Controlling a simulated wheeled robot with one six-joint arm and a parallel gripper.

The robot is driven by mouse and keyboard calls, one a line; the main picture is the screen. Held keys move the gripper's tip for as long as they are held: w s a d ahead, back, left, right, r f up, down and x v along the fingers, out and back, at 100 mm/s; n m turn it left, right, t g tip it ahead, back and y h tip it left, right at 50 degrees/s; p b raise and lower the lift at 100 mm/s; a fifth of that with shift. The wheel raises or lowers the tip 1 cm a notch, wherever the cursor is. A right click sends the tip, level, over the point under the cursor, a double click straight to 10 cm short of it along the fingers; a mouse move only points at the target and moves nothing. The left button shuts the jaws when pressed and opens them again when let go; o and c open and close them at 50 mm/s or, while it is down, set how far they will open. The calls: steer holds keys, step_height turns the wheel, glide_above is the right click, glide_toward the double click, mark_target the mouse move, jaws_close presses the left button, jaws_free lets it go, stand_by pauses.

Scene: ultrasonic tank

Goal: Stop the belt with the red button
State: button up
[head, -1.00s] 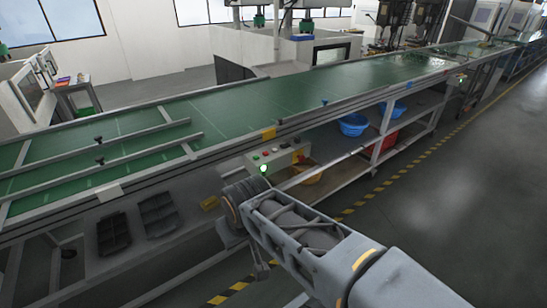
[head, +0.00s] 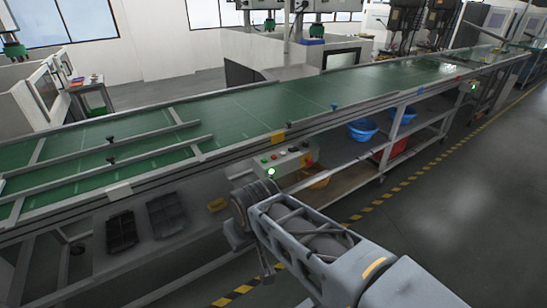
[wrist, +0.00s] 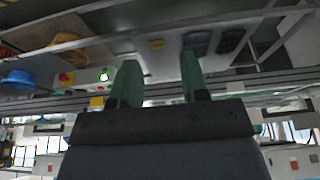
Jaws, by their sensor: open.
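A pale control box (head: 290,160) is fixed under the front edge of the green conveyor belt (head: 235,115). A red button (head: 309,161) is at its right end, and a lit green-white lamp (head: 271,171) is at its left end. In the wrist view, which is upside down, the red button (wrist: 63,77) lies left of the fingers and the lit lamp (wrist: 104,77) lies nearer them. My gripper (wrist: 157,82) is open and empty, its two green fingers apart and clear of the box. In the head view my arm's end is just below the box, with the fingers hidden.
Under the belt are a lower shelf with blue bins (head: 362,130), a red bin (head: 392,149), a yellow bin (head: 316,178) and dark trays (head: 166,213). Rails and posts frame the belt. Open floor (head: 465,185) lies to the right beyond a yellow-black stripe.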

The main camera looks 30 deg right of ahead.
jaws_close()
stand_by(1.5)
